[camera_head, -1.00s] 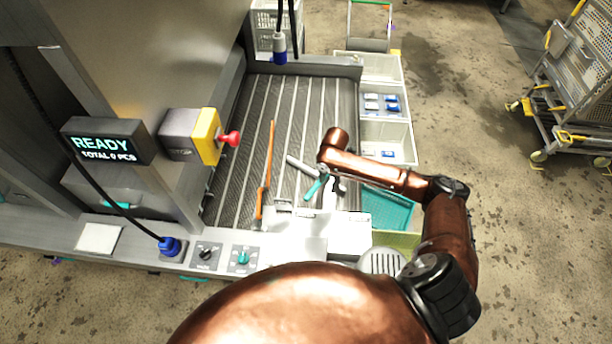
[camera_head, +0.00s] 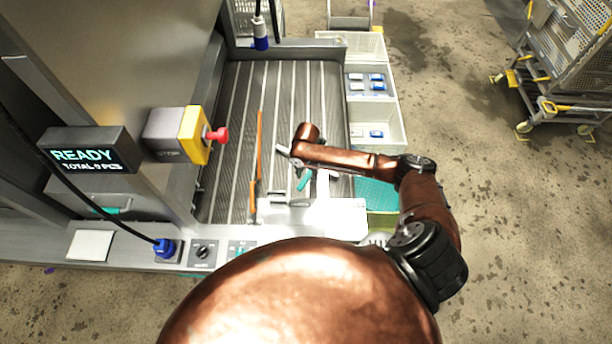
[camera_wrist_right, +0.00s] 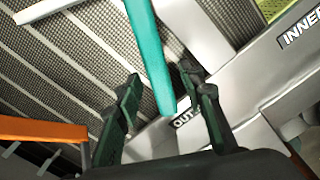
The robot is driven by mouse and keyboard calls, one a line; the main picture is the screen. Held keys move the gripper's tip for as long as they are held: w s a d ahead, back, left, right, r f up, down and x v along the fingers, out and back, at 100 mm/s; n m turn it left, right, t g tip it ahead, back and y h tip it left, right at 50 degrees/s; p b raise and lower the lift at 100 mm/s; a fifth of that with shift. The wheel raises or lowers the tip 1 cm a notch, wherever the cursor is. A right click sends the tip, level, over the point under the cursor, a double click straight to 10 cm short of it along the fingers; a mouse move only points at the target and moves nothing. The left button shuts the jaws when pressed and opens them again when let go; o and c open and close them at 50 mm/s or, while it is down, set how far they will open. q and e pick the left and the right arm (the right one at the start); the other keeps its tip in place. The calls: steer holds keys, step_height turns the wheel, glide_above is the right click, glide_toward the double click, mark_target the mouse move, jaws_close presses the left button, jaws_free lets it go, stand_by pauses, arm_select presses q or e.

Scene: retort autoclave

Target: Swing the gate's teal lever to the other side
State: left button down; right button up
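The teal lever (camera_head: 304,180) shows just below my right forearm in the head view, at the near end of the grey slatted conveyor. In the right wrist view the lever (camera_wrist_right: 150,55) comes down from the top edge, and its tip lies between the fingers. My right gripper (camera_wrist_right: 165,105) is open there, with dark green fingers apart on either side of the lever tip. I cannot tell whether either finger touches it. A pale metal plate below carries partly hidden "OUT" and "INNER" labels (camera_wrist_right: 300,35). My left gripper is not in view.
An orange bar (camera_head: 257,165) runs along the conveyor (camera_head: 235,110). A box with a red button (camera_head: 216,135) and a READY display (camera_head: 88,155) stand left. White bins with blue-and-white packs (camera_head: 375,125) and a teal tray (camera_head: 376,194) line the right side.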

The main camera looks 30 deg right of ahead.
steer(key=c, duration=0.7)
jaws_close()
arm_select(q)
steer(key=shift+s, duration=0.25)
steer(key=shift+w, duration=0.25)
